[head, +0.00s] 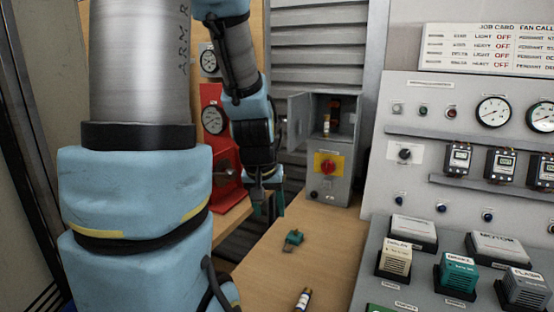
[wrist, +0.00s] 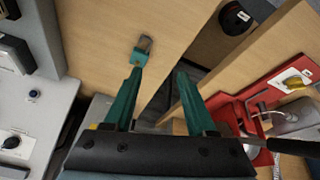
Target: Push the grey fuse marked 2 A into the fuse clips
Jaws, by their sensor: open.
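My gripper (head: 266,203) hangs over the back left of the wooden bench, below and left of the grey switch box. In the wrist view its green fingers (wrist: 160,72) stand apart with nothing between them. The open switch box (head: 345,148) has a dark inside with a small pale and orange-brown upright piece (head: 326,124); the fuse clips cannot be made out. A small dark cylinder with a pale band (head: 303,299), perhaps a fuse, lies on the bench at the front. Its marking is too small to read, and I cannot pick out a grey 2 A fuse.
The box's red rotary switch (head: 328,164) faces forward. A grey control panel (head: 455,95) borders the right. Red gauge equipment (head: 218,150) stands left.

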